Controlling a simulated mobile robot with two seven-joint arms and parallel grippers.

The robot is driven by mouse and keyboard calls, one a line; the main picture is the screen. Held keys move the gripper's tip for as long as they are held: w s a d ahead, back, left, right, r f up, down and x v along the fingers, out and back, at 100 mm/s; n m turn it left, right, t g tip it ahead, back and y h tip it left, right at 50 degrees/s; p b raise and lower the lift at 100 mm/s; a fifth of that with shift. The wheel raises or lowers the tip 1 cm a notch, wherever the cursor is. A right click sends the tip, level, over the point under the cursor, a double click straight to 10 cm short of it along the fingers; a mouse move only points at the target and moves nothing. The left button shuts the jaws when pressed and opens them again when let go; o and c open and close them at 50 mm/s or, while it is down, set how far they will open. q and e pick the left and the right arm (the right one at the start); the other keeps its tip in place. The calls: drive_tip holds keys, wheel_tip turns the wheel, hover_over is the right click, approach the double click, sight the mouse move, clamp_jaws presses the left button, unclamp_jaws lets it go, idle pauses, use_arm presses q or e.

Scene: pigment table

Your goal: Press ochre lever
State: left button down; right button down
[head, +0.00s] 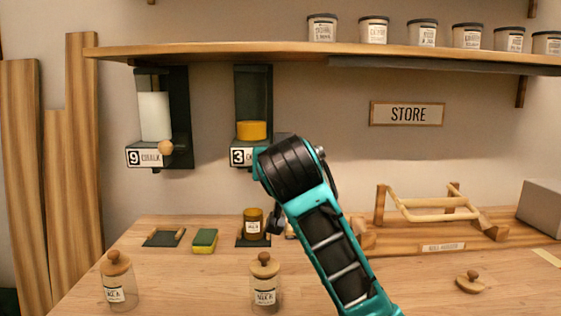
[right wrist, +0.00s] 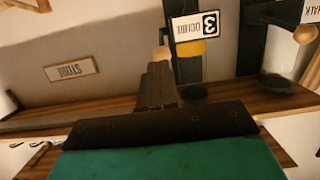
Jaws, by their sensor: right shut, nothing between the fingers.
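The ochre dispenser (head: 253,95) hangs under the shelf, with yellow pigment (head: 251,131) inside and a label (head: 238,156) with a 3. My right arm covers its right side and lever in the head view. In the right wrist view, which is upside down, the ochre label (right wrist: 196,27) shows beside the pale wooden lever knob (right wrist: 163,58). My right gripper (right wrist: 158,78) is shut and empty, its tips overlapping the knob in the picture; I cannot tell whether they touch. An amber jar (head: 253,222) stands upright below the dispenser. My left gripper is out of view.
The chalk dispenser (head: 155,115) with its wooden knob hangs to the left. A sponge (head: 204,240) and two corked glass jars (head: 117,282) (head: 265,284) stand on the table. A wooden rack (head: 430,225) and a loose lid (head: 469,283) are at the right.

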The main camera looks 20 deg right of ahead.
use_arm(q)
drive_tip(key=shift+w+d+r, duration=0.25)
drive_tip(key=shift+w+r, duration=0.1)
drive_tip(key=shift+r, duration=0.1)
use_arm(e)
drive_tip(key=v, duration=0.3)
drive_tip(key=shift+s+a+r, duration=0.15)
drive_tip(key=shift+s+r, duration=0.1)
drive_tip(key=shift+s, duration=0.1)
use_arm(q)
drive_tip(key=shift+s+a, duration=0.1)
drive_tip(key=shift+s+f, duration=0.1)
